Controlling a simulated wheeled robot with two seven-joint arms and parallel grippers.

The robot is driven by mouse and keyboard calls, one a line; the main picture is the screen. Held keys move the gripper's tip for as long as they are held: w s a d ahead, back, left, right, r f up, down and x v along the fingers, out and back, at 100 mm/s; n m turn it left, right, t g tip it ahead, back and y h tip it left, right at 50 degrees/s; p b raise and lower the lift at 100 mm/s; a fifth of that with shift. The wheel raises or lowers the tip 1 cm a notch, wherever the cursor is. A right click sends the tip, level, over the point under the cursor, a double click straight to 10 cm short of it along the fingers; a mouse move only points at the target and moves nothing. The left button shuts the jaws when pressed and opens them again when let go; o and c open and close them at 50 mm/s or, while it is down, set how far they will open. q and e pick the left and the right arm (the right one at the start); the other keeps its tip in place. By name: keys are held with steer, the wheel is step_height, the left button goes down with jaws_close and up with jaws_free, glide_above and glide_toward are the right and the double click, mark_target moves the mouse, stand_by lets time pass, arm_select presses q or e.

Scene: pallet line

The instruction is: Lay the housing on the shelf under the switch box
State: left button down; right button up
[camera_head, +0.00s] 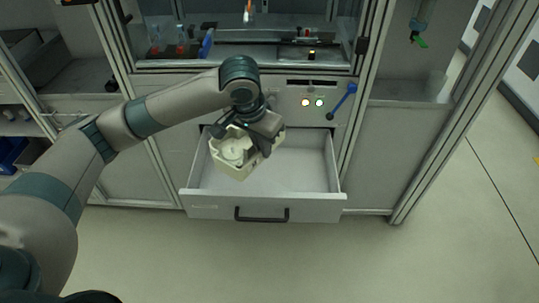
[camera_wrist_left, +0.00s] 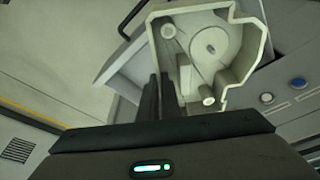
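The cream, open-topped housing (camera_head: 232,152) has round bosses inside. It is tilted in my left gripper (camera_head: 260,145), above the open drawer. In the left wrist view the housing (camera_wrist_left: 238,58) shows its open side, and the two dark fingers (camera_wrist_left: 159,88) are close together at its wall, closed on it. I cannot tell for certain which thing is the switch box; a small dark box (camera_head: 76,2) is at the top left edge, above a grey shelf (camera_head: 85,76) in the left bay. My right gripper is out of view.
The pulled-out drawer (camera_head: 312,178) looks empty and has a black front handle (camera_head: 262,215). Frame posts flank the middle bay. Another ledge (camera_head: 405,90) is at right. The front floor is clear.

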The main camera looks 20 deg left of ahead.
arm_select(q)
steer(key=r+n, duration=0.1)
steer(key=s+a+r+n, duration=0.1)
steer(key=s+r+n+y, duration=0.1)
steer(key=r, duration=0.1)
steer(key=shift+s+a, duration=0.15)
steer(key=shift+s, duration=0.1)
steer(key=shift+r, duration=0.1)
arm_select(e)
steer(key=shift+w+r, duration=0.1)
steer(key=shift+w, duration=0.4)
arm_select(q)
steer(key=shift+a, duration=0.15)
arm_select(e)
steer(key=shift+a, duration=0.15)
